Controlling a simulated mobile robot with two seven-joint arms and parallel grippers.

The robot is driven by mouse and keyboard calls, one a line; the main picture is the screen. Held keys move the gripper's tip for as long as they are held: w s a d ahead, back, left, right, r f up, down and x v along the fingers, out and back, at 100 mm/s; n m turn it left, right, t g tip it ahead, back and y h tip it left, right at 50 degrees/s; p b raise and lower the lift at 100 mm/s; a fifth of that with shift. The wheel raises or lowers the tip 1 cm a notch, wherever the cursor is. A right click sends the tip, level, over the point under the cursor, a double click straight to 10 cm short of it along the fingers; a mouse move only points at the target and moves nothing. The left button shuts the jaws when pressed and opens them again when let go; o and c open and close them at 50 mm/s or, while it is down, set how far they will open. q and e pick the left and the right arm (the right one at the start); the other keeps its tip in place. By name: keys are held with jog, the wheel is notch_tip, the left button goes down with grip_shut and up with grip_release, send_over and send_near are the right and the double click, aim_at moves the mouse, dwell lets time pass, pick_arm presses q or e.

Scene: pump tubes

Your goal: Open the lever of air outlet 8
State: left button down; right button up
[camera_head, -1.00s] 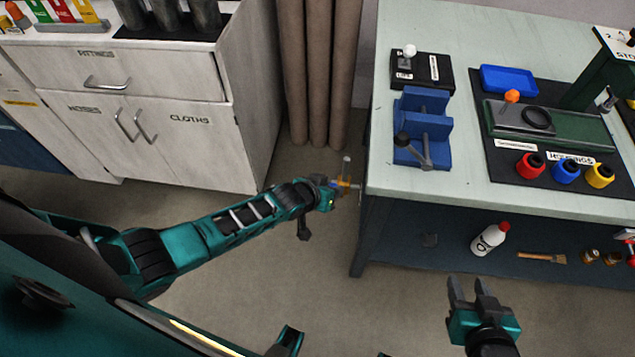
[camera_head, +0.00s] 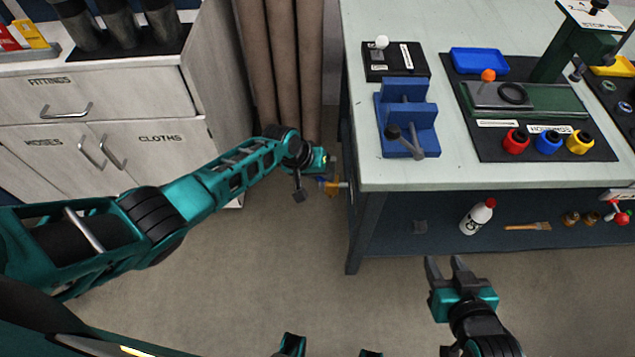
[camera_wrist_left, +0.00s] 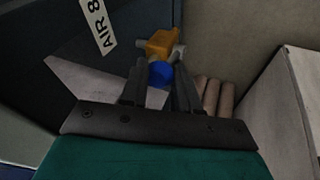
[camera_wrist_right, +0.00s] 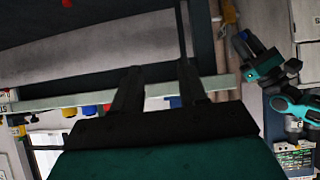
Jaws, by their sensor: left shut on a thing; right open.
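Air outlet 8 (camera_head: 334,188) is a small orange-yellow valve on the left side of the workbench, below its top. In the left wrist view the valve body (camera_wrist_left: 160,42) is beside a white label (camera_wrist_left: 98,24) reading "AIR 8". Its blue lever (camera_wrist_left: 160,74) shows between my left fingers. My left gripper (camera_head: 325,174) is shut on this lever, just behind the valve in the head view; the fingers partly hide it. My right gripper (camera_head: 447,270) is open and empty in front of the bench. The right wrist view shows its fingers (camera_wrist_right: 160,85) apart with nothing between them.
The workbench (camera_head: 400,178) stands right of my left gripper, with a blue fixture (camera_head: 409,122) on top. A white bottle (camera_head: 476,218) is on its lower shelf. A cabinet (camera_head: 150,110) is at the left, with hanging brown tubes (camera_head: 280,60) between. The floor in front is clear.

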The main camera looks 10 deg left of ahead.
pick_arm(q)
jog(key=shift+w+a+f+g+b, duration=0.1)
jog(key=shift+w+g+b, duration=0.5)
jog(key=shift+b, duration=0.2)
jog(key=shift+w+b, duration=0.1)
jog(key=shift+b, duration=0.2)
jog(key=shift+w+g+b, duration=0.15)
jog(key=shift+g+b, duration=0.2)
jog(key=shift+g, duration=0.15)
jog(key=shift+a+r+h, duration=0.1)
jog(key=shift+r+h, duration=0.1)
jog(key=shift+h, duration=0.1)
pick_arm(e)
jog(key=shift+w+a+f+y, duration=0.2)
jog(key=shift+a+f, duration=0.15)
jog(key=shift+f, duration=0.1)
jog(key=shift+w+a+f+y, duration=0.2)
jog(key=shift+a+f, duration=0.1)
jog(key=shift+f, duration=0.15)
pick_arm(q)
jog(key=c, duration=0.8)
grip_release()
jog(key=shift+w, duration=0.1)
